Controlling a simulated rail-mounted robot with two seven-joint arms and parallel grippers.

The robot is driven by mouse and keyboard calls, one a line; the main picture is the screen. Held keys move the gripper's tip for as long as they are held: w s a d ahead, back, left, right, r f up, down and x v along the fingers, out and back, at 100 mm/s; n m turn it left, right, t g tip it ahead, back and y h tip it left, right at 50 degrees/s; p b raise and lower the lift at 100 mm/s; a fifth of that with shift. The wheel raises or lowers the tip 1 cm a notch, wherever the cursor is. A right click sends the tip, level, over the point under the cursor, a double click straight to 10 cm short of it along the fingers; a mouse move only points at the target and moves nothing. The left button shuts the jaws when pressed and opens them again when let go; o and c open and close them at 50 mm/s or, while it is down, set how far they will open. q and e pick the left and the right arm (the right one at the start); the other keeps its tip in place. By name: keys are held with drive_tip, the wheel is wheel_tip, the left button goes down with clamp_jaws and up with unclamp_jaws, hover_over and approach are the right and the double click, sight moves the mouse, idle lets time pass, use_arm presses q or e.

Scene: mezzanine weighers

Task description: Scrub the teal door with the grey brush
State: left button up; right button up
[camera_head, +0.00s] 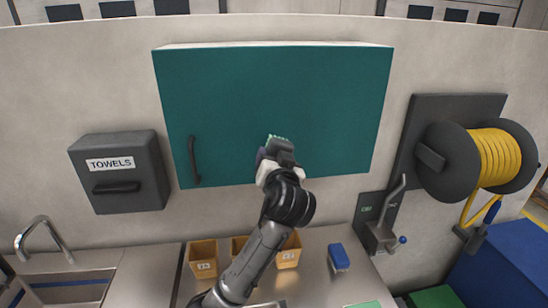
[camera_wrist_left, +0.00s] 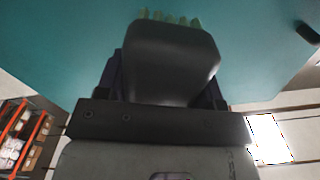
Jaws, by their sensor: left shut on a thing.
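The teal door (camera_head: 280,85) is the front of a wall cabinet and appears shut, with a dark vertical handle (camera_head: 194,160) at its lower left. My left gripper (camera_head: 270,158) is in front of the door's lower middle, shut on the grey brush (camera_head: 282,145). In the left wrist view the grey brush (camera_wrist_left: 172,62) sits between the dark fingers, its pale green bristles (camera_wrist_left: 168,17) pointing at the teal door (camera_wrist_left: 255,40). The bristles are at or very near the door; I cannot tell whether they touch. My right gripper is not in view.
A towel dispenser (camera_head: 118,175) hangs left of the cabinet, and a yellow hose reel (camera_head: 495,158) hangs right. Small wooden bins (camera_head: 203,262) and a blue brush-like block (camera_head: 339,257) stand on the counter below. A sink (camera_head: 75,290) is at the lower left.

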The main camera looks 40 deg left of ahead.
use_arm(q)
drive_tip(key=shift+s+d, duration=0.1)
drive_tip(key=shift+d, duration=0.05)
drive_tip(key=v, duration=0.2)
drive_tip(key=shift+s+d, duration=0.25)
idle(0.3)
idle(0.5)
